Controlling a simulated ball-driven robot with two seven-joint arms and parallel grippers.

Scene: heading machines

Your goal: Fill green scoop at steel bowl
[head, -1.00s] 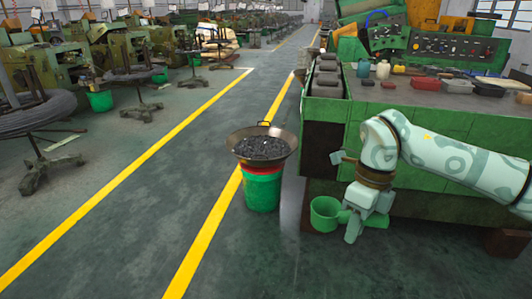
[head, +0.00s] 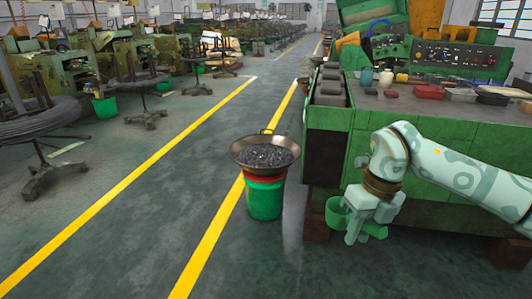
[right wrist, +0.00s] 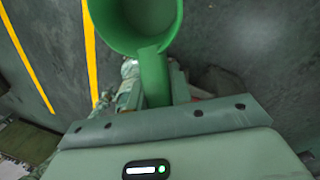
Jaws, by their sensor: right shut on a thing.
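The steel bowl (head: 265,153) is a wide, dark pan heaped with small dark metal pieces. It stands on a red and green bucket (head: 264,196) on the floor, left of the green machine. My right gripper (head: 362,222) is to the right of the bowl, lower than its rim and apart from it. It is shut on the handle of the green scoop (head: 338,214). In the right wrist view the scoop (right wrist: 140,22) shows its round cup, which looks empty, and its handle running into the jaws. The left gripper is not in view.
The green machine cabinet (head: 430,160) stands close behind my right arm, with bottles and trays on its top. Yellow lines (head: 210,255) run along the floor. The floor left of the bucket is clear up to the coil stands (head: 45,165).

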